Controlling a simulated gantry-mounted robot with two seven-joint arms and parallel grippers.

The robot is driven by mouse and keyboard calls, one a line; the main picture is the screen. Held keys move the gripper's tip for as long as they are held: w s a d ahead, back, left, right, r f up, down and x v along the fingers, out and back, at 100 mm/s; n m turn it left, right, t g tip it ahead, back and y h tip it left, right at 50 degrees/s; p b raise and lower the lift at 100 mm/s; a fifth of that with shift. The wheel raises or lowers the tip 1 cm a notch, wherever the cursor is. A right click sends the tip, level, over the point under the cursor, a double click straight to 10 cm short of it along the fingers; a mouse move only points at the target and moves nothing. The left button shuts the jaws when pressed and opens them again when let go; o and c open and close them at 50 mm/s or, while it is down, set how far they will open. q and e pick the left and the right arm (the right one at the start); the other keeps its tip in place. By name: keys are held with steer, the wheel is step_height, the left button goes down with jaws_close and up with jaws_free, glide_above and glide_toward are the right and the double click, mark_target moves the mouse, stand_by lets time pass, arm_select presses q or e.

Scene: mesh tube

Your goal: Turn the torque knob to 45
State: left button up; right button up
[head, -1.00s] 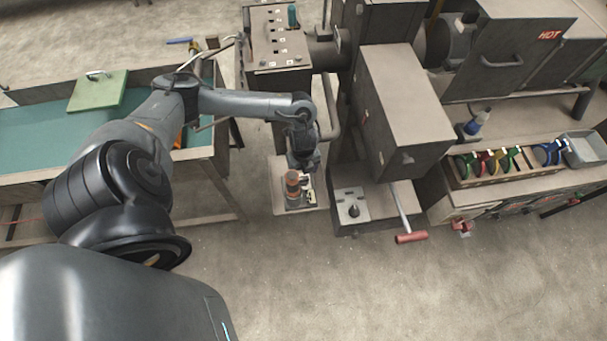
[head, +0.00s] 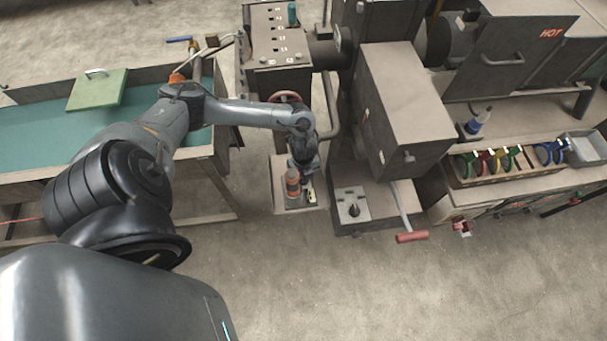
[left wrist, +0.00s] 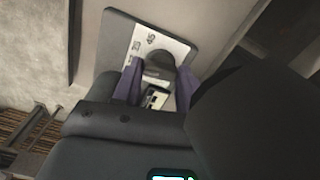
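The torque knob (left wrist: 161,61) is a dark round shape on a pale plate (left wrist: 134,47) printed with a scale; 45 and 35 can be read in the left wrist view. My left gripper (left wrist: 158,72) has its two purple fingers apart, one on each side of the knob. Whether they touch it is unclear, and part of the knob is hidden. In the head view my left gripper (head: 305,170) points down beside an orange-and-grey cylinder (head: 292,184) on a low pale base. The knob's pointer direction cannot be read. My right gripper is in neither view.
Another light plate with a dark knob (head: 353,207) sits to the right, near a red-handled lever (head: 411,237). A red wheel (head: 286,97) and a pipe (head: 330,105) stand close behind my left forearm. The floor in front is clear.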

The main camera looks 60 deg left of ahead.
arm_select(q)
steer(key=c, duration=0.3)
steer(key=shift+m, duration=0.7)
steer(key=o, duration=1)
steer(key=shift+r, duration=0.15)
step_height(320, 180, up, 11)
steer(key=shift+f+p, duration=0.2)
steer(key=shift+p, duration=0.25)
